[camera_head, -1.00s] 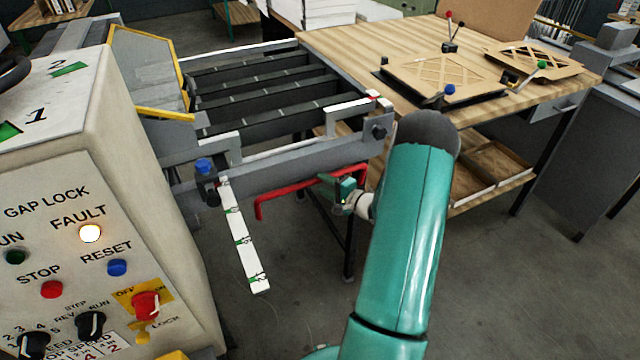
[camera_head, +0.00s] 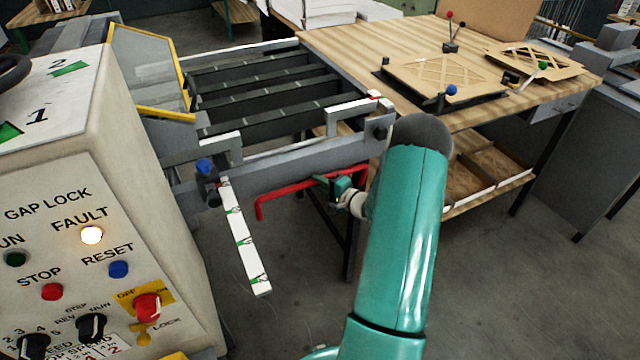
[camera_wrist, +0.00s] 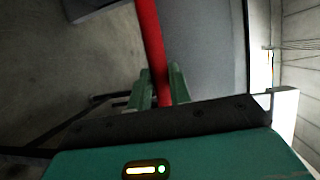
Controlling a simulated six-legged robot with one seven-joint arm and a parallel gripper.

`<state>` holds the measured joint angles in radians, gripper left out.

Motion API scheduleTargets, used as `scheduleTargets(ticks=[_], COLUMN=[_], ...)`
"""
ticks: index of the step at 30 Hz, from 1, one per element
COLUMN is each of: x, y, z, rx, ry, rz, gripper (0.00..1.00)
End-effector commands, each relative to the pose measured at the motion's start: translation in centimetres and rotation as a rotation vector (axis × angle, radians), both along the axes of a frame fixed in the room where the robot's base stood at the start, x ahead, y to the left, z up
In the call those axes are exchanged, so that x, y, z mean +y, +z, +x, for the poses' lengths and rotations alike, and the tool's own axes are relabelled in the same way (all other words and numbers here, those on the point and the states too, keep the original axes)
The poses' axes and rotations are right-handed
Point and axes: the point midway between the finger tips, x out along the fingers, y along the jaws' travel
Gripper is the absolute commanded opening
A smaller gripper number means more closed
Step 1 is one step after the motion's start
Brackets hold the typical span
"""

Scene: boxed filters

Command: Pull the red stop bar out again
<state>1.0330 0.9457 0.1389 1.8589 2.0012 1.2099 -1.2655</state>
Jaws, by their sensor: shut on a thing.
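The red stop bar (camera_head: 300,188) runs along the front side of the grey conveyor frame (camera_head: 285,165), with a bent end hanging down at its left. My gripper (camera_head: 338,185) is on the bar's right part, in front of the frame. In the wrist view the red bar (camera_wrist: 149,35) passes down between the two green fingers of my gripper (camera_wrist: 158,88), which are shut on it. The bar's far right part is partly hidden behind my arm in the head view.
A white marked strip (camera_head: 243,235) hangs below a blue knob (camera_head: 204,166) left of the bar. The control box (camera_head: 150,200) stands at the left with its fault lamp lit. A wooden table (camera_head: 350,50) is behind at the right. Floor between is open.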

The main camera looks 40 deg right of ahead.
Motion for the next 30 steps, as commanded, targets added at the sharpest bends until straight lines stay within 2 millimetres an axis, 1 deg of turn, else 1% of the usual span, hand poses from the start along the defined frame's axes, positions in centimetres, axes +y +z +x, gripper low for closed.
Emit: scheduleTargets(ticks=[1,9,13,20,21,23,24,30], x=[0.3,0.9,1.2,1.3,1.3,1.3,1.3,1.1], y=[-0.4,-1.6,-2.1,-2.2,-2.3,-2.3,-2.3,-2.1], z=[-0.3,-2.3,-3.0,-3.0,-3.0,-3.0,-3.0,-3.0], rx=[-0.019,-0.193,-0.197,-0.193,-0.192,-0.191,-0.192,-0.195], ry=[0.003,0.002,0.003,0.005,0.005,0.005,0.004,0.002], rz=[-0.002,-0.051,-0.055,-0.054,-0.054,-0.055,-0.055,-0.056], gripper=[0.00,0.00,0.00,0.00,0.22,0.33,0.41,0.41])
